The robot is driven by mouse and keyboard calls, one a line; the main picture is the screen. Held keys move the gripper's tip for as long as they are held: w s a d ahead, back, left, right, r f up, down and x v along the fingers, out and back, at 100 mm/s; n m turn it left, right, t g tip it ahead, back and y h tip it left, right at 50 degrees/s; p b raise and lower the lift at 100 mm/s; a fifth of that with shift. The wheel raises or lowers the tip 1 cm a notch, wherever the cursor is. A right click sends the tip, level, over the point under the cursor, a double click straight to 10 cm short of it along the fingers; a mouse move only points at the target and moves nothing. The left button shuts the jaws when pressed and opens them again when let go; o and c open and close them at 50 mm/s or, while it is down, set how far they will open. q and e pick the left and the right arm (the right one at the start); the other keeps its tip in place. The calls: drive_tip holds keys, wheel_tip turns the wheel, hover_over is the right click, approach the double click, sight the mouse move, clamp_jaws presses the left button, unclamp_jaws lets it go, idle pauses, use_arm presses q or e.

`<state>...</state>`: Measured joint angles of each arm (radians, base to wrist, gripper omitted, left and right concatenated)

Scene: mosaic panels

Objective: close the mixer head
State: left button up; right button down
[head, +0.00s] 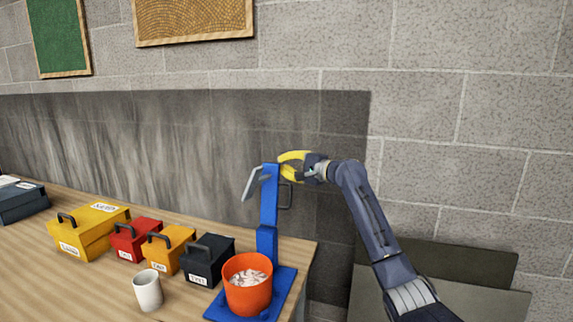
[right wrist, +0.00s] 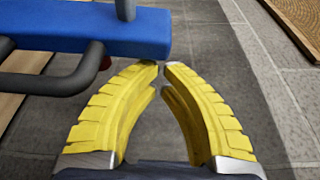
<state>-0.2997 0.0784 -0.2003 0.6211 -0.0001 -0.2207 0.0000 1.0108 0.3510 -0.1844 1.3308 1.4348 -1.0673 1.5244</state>
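The blue mixer stands at the right end of the table, with its head (head: 269,200) tilted up to near vertical. A grey attachment (head: 251,184) sticks out on the left of the head, and a dark handle (head: 288,196) is on its right. An orange bowl (head: 248,291) with pale contents sits on the blue base (head: 285,288). My right gripper (head: 281,163) is beside the top of the raised head, on its right. In the right wrist view its yellow fingertips (right wrist: 161,67) nearly meet with nothing between them, close to the blue head (right wrist: 120,32). Contact is unclear. My left gripper is out of view.
Yellow (head: 87,233), red (head: 135,240), orange (head: 170,250) and black (head: 207,261) toolboxes stand in a row left of the mixer. A white mug (head: 148,291) is in front of them. A block wall (head: 440,120) stands behind.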

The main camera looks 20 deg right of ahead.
drive_tip(key=shift+s+a, duration=0.15)
drive_tip(key=shift+s, duration=0.1)
idle(0.3)
